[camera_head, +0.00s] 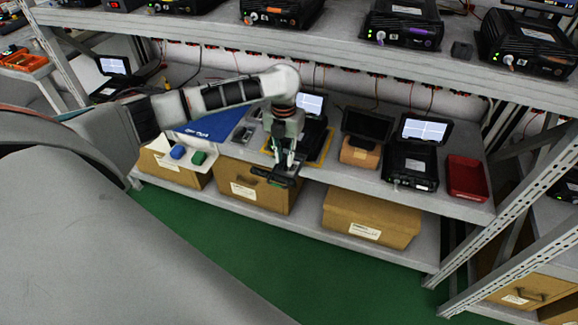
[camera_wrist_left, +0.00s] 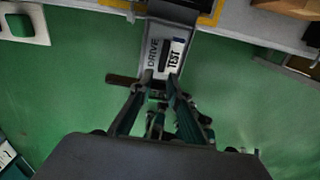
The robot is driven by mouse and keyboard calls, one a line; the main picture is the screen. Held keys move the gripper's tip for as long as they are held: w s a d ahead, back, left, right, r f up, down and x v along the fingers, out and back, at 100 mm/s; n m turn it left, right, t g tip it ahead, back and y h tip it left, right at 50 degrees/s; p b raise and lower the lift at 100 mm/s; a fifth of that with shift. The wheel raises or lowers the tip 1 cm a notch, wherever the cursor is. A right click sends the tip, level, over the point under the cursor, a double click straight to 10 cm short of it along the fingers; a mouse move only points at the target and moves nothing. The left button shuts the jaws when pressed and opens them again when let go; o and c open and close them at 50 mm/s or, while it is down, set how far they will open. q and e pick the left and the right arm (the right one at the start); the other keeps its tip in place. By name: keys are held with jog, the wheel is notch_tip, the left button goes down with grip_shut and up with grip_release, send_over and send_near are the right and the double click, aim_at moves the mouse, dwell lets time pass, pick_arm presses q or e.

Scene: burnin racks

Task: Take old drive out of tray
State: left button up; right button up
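A dark tray (camera_wrist_left: 143,72) sticks out past the shelf's front edge in the left wrist view. In the head view the tray (camera_head: 268,178) juts out below the black tester with the lit screen (camera_head: 309,104). My left gripper (camera_wrist_left: 160,78) points at the tray's front end, with its fingertips apart over it. A dark part lies between the fingertips; I cannot tell whether they press on it. In the head view this gripper (camera_head: 284,158) hangs just above the tray. My right gripper is out of view.
A blue sheet or box (camera_head: 214,126) is left of the tester. A brown block (camera_head: 360,153), another black tester (camera_head: 411,165) and a red bin (camera_head: 467,177) stand to the right. Cardboard boxes (camera_head: 370,216) fill the lower shelf. The green floor in front is clear.

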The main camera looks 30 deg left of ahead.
aim_at(285, 168)
pick_arm(q)
notch_tip(285, 168, down, 4)
jog(key=shift+s+f+b, duration=0.1)
jog(key=shift+b, duration=0.4)
grip_shut()
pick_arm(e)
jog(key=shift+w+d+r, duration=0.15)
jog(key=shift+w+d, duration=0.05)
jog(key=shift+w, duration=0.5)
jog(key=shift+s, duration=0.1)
pick_arm(q)
notch_tip(285, 168, up, 14)
jog(key=p, duration=0.8)
jog(key=shift+f, duration=0.15)
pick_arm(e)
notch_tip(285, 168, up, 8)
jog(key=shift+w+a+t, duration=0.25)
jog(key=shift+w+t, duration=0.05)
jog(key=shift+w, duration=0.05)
